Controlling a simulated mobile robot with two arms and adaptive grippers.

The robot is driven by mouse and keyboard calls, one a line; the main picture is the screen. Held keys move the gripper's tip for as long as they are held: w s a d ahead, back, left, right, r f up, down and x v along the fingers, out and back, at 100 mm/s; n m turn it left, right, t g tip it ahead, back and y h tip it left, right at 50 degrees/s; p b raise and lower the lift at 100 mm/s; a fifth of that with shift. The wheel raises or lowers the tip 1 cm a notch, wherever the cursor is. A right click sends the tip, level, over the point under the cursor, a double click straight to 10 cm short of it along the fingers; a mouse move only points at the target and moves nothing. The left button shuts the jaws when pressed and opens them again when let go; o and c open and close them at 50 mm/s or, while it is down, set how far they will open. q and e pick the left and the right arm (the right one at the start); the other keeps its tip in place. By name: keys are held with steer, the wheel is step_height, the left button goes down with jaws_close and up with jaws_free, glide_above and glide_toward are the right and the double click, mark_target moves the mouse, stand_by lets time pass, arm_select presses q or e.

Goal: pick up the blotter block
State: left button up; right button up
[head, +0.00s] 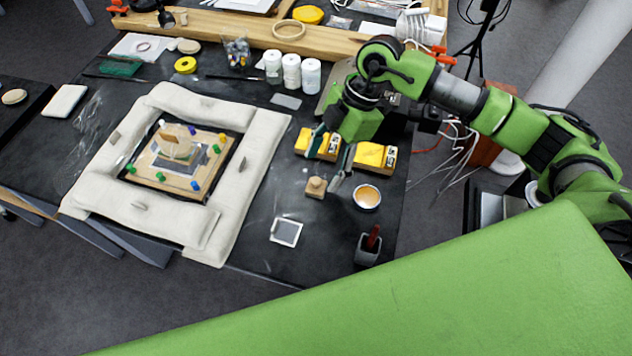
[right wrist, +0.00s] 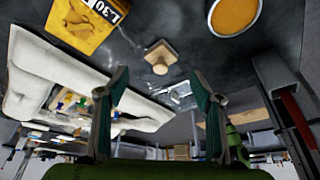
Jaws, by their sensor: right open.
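The blotter block (head: 316,187) is a small pale wooden block with a round knob on top. It sits on the dark table, just left of a round bowl of tan contents (head: 367,196). In the right wrist view the block (right wrist: 161,55) appears beyond the fingertips, between their lines. My right gripper (head: 334,158) is open and empty, above and slightly behind the block, apart from it. Its two fingers also show spread in the right wrist view (right wrist: 158,78). My left gripper is not in view.
Yellow boxes (head: 375,157) stand close behind the block, beside the right gripper. A grey holder with a red-handled tool (head: 367,248) is at the front right. A white-framed square (head: 286,232) lies front left. Padded cushions (head: 235,205) surround a wooden board at left.

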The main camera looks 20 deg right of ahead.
mark_target(317, 180)
steer(key=shift+s+a+f+p, duration=0.1)
steer(key=shift+a+f+p, duration=0.15)
steer(key=shift+f+p, duration=0.25)
steer(key=p+x, duration=0.1)
steer(key=x, duration=0.2)
steer(key=shift+s+a+f, duration=0.1)
steer(key=shift+a+f, duration=0.1)
steer(key=shift+f, duration=0.45)
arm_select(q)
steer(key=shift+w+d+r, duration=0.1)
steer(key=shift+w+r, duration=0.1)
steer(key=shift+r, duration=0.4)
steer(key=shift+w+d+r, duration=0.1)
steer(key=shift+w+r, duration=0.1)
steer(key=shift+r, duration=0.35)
arm_select(e)
steer(key=c, duration=1.1)
